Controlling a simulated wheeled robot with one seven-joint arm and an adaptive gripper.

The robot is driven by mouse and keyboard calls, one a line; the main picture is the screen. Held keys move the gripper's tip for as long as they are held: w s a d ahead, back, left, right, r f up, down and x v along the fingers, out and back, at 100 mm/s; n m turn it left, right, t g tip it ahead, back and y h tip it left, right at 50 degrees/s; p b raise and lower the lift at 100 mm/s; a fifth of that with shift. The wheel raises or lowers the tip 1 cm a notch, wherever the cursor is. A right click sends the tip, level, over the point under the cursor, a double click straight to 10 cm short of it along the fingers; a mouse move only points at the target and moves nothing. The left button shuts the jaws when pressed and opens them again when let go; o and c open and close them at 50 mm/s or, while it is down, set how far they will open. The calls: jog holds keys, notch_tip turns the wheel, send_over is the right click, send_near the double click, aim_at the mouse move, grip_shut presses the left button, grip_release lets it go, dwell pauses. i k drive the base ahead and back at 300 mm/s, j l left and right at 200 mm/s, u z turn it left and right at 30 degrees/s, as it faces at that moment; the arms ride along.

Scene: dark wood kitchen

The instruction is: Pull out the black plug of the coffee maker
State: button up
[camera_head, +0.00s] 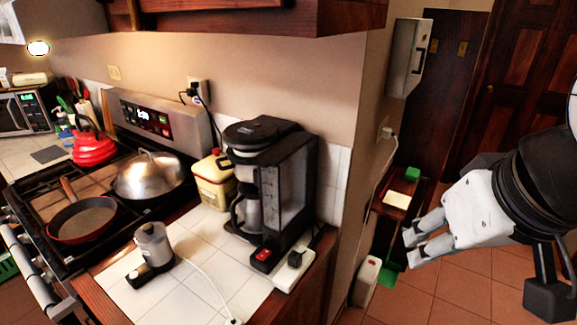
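The black coffee maker (289,185) stands on the white tiled counter with a glass carafe in it and a red switch at its base. A black plug (295,258) sits in a white power strip (288,278) at the counter's front right corner, beside the coffee maker. More black plugs and cords (190,93) hang at the wall outlet behind; I cannot tell which cord belongs to the coffee maker. My gripper (411,249) is at the right, over the floor and apart from the counter. Its fingers are spread with nothing between them.
A small grey appliance (152,250) with a white cord stands on the counter (205,270). A yellow container (213,182) is behind it. The stove holds a pan (82,220), a domed lid (150,177) and a red kettle (94,147). Cabinets (250,17) hang above. A low shelf with green items (412,174) stands beyond the wall corner.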

aim_at(295, 258)
jog(key=i+l, duration=0.25)
jog(key=i+l+u, duration=0.1)
jog(key=i+l, duration=0.15)
jog(key=l, duration=0.2)
jog(key=i+l, duration=0.2)
jog(key=l, duration=0.15)
jog(key=j+u, duration=0.05)
